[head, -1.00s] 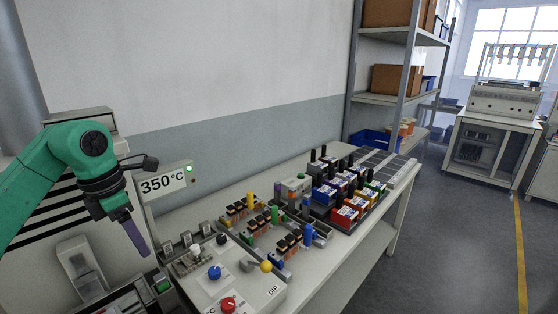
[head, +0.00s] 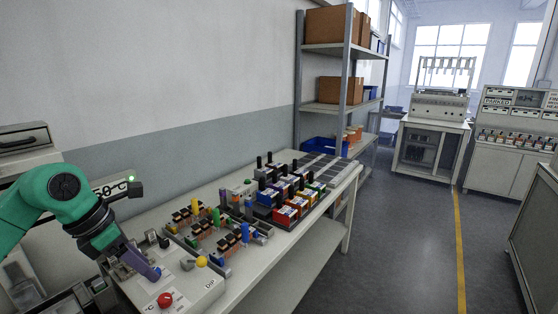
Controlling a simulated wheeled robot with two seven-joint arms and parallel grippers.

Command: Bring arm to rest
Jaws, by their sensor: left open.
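My left arm is green and comes in from the left. Its left gripper (head: 144,268), with purple-grey fingers, points down in front of the bench's control box (head: 190,290). It holds nothing that I can see. The fingers hide part of the box's top and some of the small parts there. My right gripper does not show.
The bench (head: 262,262) carries several orange-and-black connector parts (head: 228,245) and rows of coloured bins (head: 292,208). A shelf rack (head: 325,108) stands behind. The floor on the right (head: 400,240) is clear.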

